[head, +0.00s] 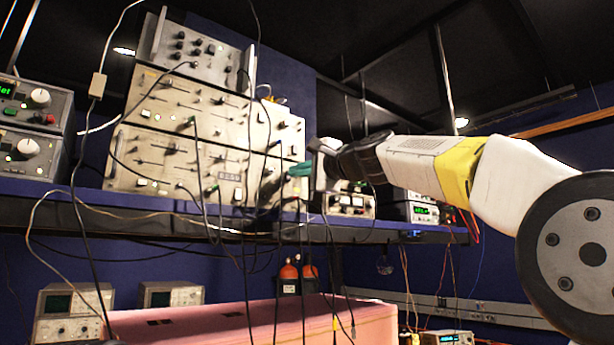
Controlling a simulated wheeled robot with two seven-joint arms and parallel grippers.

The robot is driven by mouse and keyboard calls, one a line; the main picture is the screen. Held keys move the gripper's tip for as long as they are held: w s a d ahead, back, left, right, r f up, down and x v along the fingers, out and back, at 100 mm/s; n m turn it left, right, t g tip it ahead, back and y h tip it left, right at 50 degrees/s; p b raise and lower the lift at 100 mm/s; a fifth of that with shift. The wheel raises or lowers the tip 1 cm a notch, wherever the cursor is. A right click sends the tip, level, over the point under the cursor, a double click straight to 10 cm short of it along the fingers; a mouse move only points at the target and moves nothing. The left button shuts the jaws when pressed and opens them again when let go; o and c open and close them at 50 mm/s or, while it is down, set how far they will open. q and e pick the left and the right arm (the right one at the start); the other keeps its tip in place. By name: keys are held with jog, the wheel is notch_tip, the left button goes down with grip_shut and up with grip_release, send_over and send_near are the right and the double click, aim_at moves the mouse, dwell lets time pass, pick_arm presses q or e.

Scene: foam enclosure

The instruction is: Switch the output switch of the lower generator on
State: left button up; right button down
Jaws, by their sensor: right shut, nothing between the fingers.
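Beige generators stand stacked on the shelf. The lower generator (165,163) is the bottom wide unit, with knobs, sliders, small lights and cables plugged into its front. The upper generator (175,102) sits on top of it. My right arm reaches in from the right. My right gripper (288,186) is shut and empty, at the right end of the lower generator's front panel. I cannot tell whether it touches the panel. The gripper covers part of the panel's right end. I cannot make out the output switch or its position. My left gripper is not in view.
Black cables (247,220) hang in front of the generators and over the shelf edge (150,203). More instruments stand at the left (32,110) and to the right of the stack (350,203). A pink foam block (200,325) lies below the shelf.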

jog(key=shift+w+a+r, duration=0.1)
jog(key=shift+w+a, duration=0.05)
jog(key=shift+w, duration=0.05)
jog(key=shift+w+a, duration=0.1)
jog(key=shift+w, duration=0.05)
jog(key=shift+w+r, duration=0.1)
jog(key=shift+r, duration=0.3)
jog(key=shift+a, duration=0.15)
dwell(0.6)
dwell(0.3)
